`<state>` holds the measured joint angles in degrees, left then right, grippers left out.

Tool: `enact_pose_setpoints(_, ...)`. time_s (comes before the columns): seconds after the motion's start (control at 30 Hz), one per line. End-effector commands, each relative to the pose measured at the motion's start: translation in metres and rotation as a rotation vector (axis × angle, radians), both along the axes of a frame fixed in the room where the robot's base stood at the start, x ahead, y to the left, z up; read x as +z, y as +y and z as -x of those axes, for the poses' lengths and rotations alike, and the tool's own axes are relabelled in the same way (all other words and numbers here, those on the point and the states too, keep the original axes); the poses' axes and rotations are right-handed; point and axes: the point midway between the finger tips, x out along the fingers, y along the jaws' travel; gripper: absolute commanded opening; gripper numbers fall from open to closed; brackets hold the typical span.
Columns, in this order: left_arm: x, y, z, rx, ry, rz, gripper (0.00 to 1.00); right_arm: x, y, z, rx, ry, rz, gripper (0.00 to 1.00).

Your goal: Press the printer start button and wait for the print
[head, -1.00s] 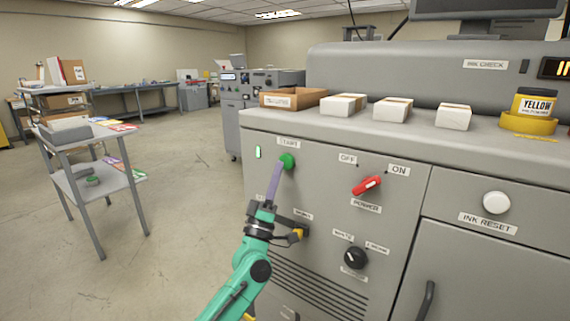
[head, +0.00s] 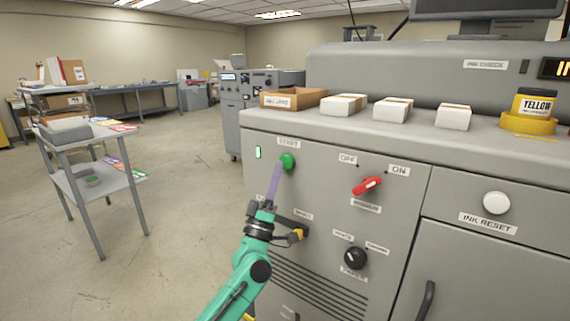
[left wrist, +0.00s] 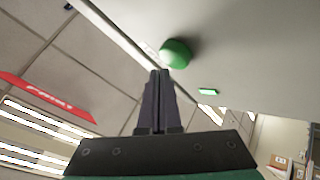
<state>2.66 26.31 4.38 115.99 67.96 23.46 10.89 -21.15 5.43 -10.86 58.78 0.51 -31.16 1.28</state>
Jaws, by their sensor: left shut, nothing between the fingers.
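The green start button (head: 288,161) is on the upper left of the grey printer front (head: 310,190), under a START label. My left gripper (head: 279,166) is shut, its purple fingers pointing up at the button from below left. In the left wrist view the button (left wrist: 176,54) is just beyond the shut fingertips (left wrist: 160,72). I cannot tell whether they touch it. A small lit green indicator (head: 258,152) is left of the button, and it also shows in the left wrist view (left wrist: 208,92). My right gripper is not in view.
A red switch (head: 367,185) near OFF and ON labels, a black knob (head: 355,257) and a white ink reset button (head: 497,203) are on the same front. Boxes and a yellow ink jar (head: 534,105) stand on top. A cart (head: 95,185) stands left, with clear floor between.

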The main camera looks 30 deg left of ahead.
Motion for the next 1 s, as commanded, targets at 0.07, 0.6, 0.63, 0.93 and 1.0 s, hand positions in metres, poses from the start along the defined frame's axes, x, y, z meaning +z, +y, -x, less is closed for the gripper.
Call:
enact_pose_setpoints(0.07, 0.0, 0.0, 0.0, 0.0, 0.0, 0.0, 0.0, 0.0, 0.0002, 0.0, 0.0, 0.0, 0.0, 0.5)
enact_pose_setpoints(0.6, 0.0, 0.0001, -0.0026, 0.0, 0.0, 0.0, 0.0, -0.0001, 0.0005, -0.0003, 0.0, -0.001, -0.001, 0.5)
enact_pose_setpoints(0.63, 0.0003, 0.0001, -0.0037, 0.0, -0.001, 0.001, 0.0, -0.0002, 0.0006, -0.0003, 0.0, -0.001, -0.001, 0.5)
enact_pose_setpoints(0.93, 0.0002, 0.0, -0.0085, 0.001, 0.0, -0.001, 0.0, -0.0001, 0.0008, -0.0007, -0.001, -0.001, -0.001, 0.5)
enact_pose_setpoints(1.0, 0.0002, 0.0, -0.0084, 0.0, 0.0, 0.0, 0.0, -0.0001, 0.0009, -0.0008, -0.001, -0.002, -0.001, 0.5)
